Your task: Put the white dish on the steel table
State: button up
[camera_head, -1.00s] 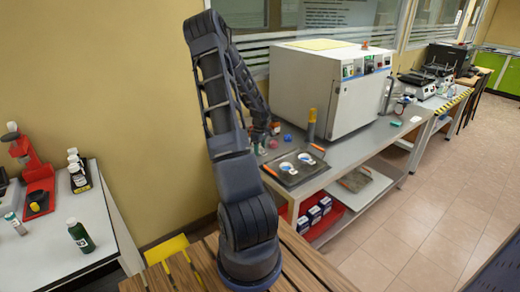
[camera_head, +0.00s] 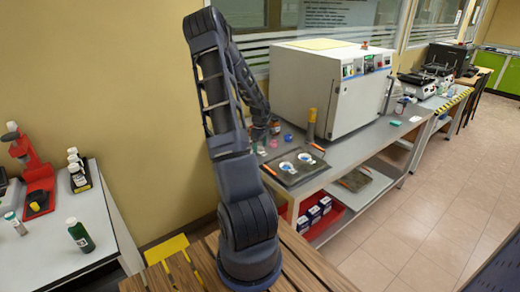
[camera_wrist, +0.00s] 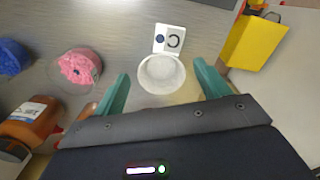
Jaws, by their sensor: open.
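A small round white dish (camera_wrist: 161,75) shows in the wrist view on a grey surface, just in front of a white card (camera_wrist: 169,40) with a dark dot and a letter. My gripper (camera_wrist: 161,70) is open, with one green finger to each side of the dish. Whether the fingers touch it I cannot tell. In the head view, my gripper's end is over the left end of the steel table (camera_head: 350,151), and this dish is hidden or too small to make out there.
A pink lump (camera_wrist: 80,66), a blue lump (camera_wrist: 12,57) and an orange bottle (camera_wrist: 30,121) are left of the dish. A yellow object (camera_wrist: 255,42) is at right. In the head view, a dark mat (camera_head: 292,179) bears two white round items; a large white oven (camera_head: 330,88) stands behind.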

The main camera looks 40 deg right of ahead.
notch_tip(320, 180, up, 10)
jog(key=s+a+r+m+t+y, duration=0.1)
jog(key=s+a+r, duration=0.2)
jog(key=a+r, duration=0.75)
jog(key=s+a+r+m+t, duration=0.1)
jog(key=s+a+r, duration=0.1)
jog(key=a+r, duration=0.9)
jog(key=s+a+r+m+t+h, duration=0.1)
jog(key=s+a+r+m+t, duration=0.1)
jog(key=s+a, duration=1.7)
jog(key=shift+s+r+m+t, duration=0.2)
jog(key=shift+r+m+t, duration=0.1)
jog(key=shift+r, duration=0.25)
